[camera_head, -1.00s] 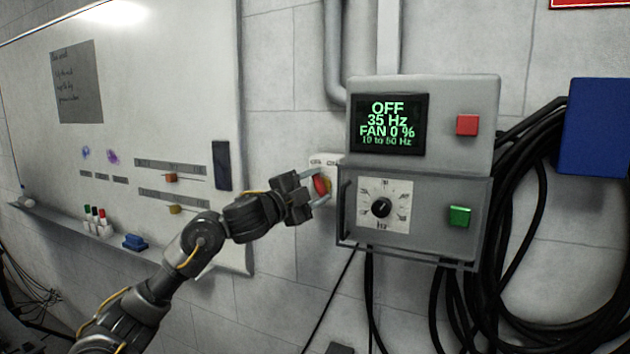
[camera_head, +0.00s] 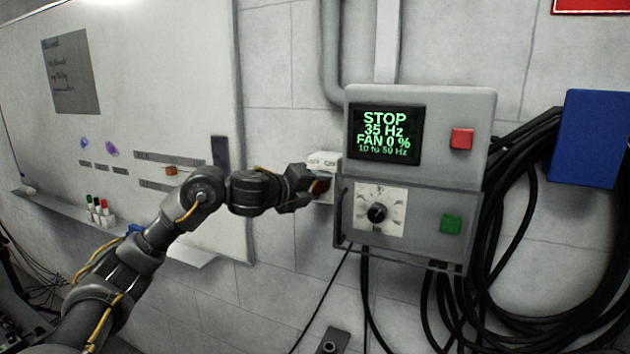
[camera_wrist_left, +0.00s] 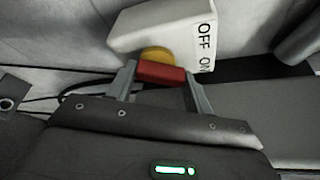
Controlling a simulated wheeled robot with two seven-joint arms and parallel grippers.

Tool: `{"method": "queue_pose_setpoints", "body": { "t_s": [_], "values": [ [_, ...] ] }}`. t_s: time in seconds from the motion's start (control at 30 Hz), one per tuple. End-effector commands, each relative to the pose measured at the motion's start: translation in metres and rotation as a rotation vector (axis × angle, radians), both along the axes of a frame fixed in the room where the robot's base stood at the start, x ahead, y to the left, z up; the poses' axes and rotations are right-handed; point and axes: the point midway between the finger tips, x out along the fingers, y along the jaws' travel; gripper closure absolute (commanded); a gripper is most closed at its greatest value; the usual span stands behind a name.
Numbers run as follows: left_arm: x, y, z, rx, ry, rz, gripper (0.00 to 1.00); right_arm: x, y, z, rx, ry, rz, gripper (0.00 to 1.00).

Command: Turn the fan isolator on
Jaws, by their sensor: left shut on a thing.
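The fan isolator (camera_head: 324,161) is a small white box on the wall, left of the grey control box. In the left wrist view the isolator (camera_wrist_left: 165,30) shows the labels OFF and ON, a yellow round base and a red handle (camera_wrist_left: 161,72). My left gripper (camera_head: 316,190) is at the isolator, shut on the red handle. In the left wrist view its fingers (camera_wrist_left: 162,80) stand at the two ends of the handle. The screen (camera_head: 385,133) reads STOP, 35 Hz, FAN 0 %. My right gripper is not in view.
The grey control box carries a red button (camera_head: 461,139), a green button (camera_head: 451,224) and a black dial (camera_head: 377,213). Black cables (camera_head: 520,210) hang at its right beside a blue box (camera_head: 590,138). A whiteboard (camera_head: 120,100) is at the left.

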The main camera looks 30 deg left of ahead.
Motion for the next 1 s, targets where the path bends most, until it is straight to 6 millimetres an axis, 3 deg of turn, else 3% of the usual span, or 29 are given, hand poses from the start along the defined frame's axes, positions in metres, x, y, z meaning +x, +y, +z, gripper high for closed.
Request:
{"method": "queue_pose_setpoints", "body": {
  "t_s": [0.43,1.0],
  "values": [
    [0.0,-0.002,0.0,0.234,0.015,-0.002,0.72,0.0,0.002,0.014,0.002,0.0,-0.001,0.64],
    [0.0,-0.002,-0.002,0.276,0.018,-0.001,0.72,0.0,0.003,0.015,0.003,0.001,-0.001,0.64]
  ]
}}
